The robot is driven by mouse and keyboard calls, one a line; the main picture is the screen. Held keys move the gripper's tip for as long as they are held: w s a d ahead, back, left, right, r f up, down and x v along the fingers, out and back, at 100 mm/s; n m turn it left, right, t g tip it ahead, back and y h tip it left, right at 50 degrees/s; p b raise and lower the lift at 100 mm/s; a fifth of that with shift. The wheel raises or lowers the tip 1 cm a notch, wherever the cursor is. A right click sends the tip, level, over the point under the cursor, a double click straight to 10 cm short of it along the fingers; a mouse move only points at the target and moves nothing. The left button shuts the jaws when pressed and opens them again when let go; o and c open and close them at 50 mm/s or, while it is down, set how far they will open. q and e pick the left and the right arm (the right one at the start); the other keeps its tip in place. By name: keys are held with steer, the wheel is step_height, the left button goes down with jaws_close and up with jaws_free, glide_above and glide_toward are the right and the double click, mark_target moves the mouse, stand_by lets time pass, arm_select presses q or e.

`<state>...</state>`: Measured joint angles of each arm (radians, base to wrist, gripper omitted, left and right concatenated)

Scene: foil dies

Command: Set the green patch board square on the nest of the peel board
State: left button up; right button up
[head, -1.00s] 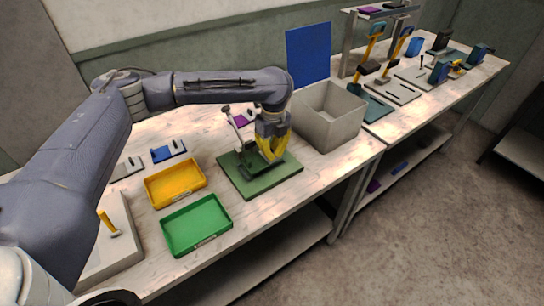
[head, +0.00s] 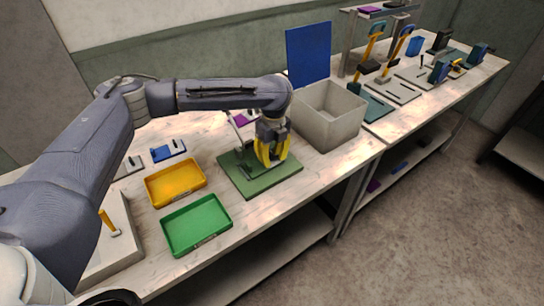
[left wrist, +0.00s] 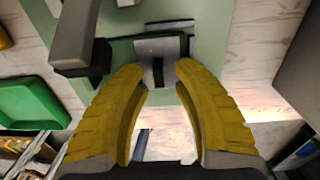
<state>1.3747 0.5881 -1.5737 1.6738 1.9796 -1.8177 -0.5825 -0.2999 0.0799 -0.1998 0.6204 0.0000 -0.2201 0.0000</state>
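The peel board (head: 279,183) is a flat green base on the bench, with a dark arm and a grey post at its left. My left gripper (head: 270,162) points down over its middle. In the left wrist view the yellow fingertips (left wrist: 160,72) stand partly apart, one on each side of a small grey piece (left wrist: 157,48) with a dark strip. I cannot tell whether they touch it. The green base (left wrist: 118,22) lies below. I cannot make out the green patch board apart from the green base. My right gripper is not in view.
An orange tray (head: 176,184) and a green tray (head: 197,225) stand left of the peel board. A blue piece (head: 168,151) and a purple piece (head: 243,117) lie behind. A grey bin (head: 328,117) stands close at the right. A dark block (left wrist: 80,45) is near the left finger.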

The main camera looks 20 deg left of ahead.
arm_select(q)
steer(key=shift+r, duration=0.1)
step_height(320, 180, up, 12)
steer(key=shift+w, duration=0.15)
stand_by(0.5)
steer(key=shift+d, duration=0.15)
